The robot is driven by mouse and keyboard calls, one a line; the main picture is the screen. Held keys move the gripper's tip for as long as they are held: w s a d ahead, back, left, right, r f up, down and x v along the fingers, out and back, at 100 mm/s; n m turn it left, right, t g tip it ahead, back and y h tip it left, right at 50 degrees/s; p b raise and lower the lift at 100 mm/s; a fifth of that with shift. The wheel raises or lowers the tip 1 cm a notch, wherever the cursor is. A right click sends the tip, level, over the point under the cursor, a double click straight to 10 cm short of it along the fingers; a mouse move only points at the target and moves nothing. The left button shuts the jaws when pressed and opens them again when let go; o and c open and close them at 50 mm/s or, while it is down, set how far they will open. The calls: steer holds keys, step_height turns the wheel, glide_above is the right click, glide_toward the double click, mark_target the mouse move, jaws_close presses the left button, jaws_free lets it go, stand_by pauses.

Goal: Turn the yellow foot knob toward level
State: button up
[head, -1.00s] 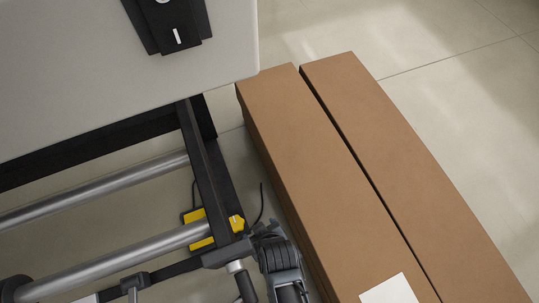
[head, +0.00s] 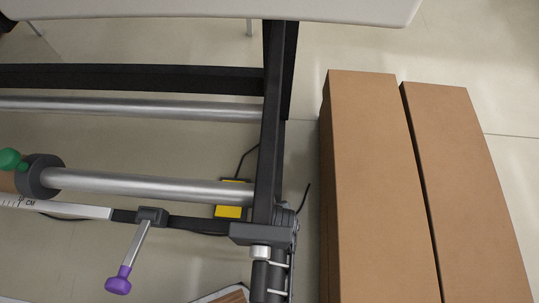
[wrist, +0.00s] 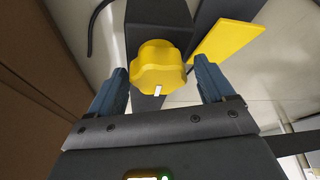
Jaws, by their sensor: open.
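The yellow foot knob (wrist: 158,58) is lobed and has a white mark on its near edge in the wrist view. My gripper (wrist: 160,75) is open, with one dark blue finger on each side of the knob. A gap shows between the knob and each finger, clearer on the right, so the jaws are around it but not closed on it. In the head view the knob is hidden and I cannot make out my gripper's fingers. The dark frame leg (head: 270,130) stands there.
A flat yellow plate (wrist: 227,46) lies beyond the knob; yellow also shows left of the leg in the head view (head: 229,212). Two long brown boxes (head: 372,190) (head: 460,170) lie to the right. A purple-ended lever (head: 118,285) and metal rollers (head: 150,188) are on the left.

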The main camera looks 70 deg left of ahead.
steer(key=c, duration=1)
steer(key=shift+f+n, duration=0.1)
steer(key=shift+n, duration=0.3)
steer(key=n+g+b, duration=0.1)
steer(key=n, duration=0.2)
steer(key=shift+w+n+g+b, duration=0.1)
steer(key=shift+n+g+b, duration=0.2)
steer(key=shift+g+b, duration=0.1)
steer(key=n+g+b, duration=0.1)
steer(key=n, duration=0.1)
steer(key=n+h+b, duration=0.1)
steer(key=n, duration=0.2)
steer(key=shift+n+g, duration=0.3)
steer(key=shift+g, duration=0.1)
steer(key=n, duration=0.2)
steer(key=n+g+h+b, duration=0.1)
steer(key=n, duration=0.1)
steer(key=shift+n+h, duration=0.3)
steer(key=n, duration=0.1)
steer(key=n+h, duration=0.1)
steer(key=n, duration=0.1)
steer(key=n+h, duration=0.1)
steer(key=n, duration=0.1)
steer(key=shift+s+g, duration=0.25)
steer(key=shift+g, duration=0.15)
steer(key=shift+c, duration=0.2)
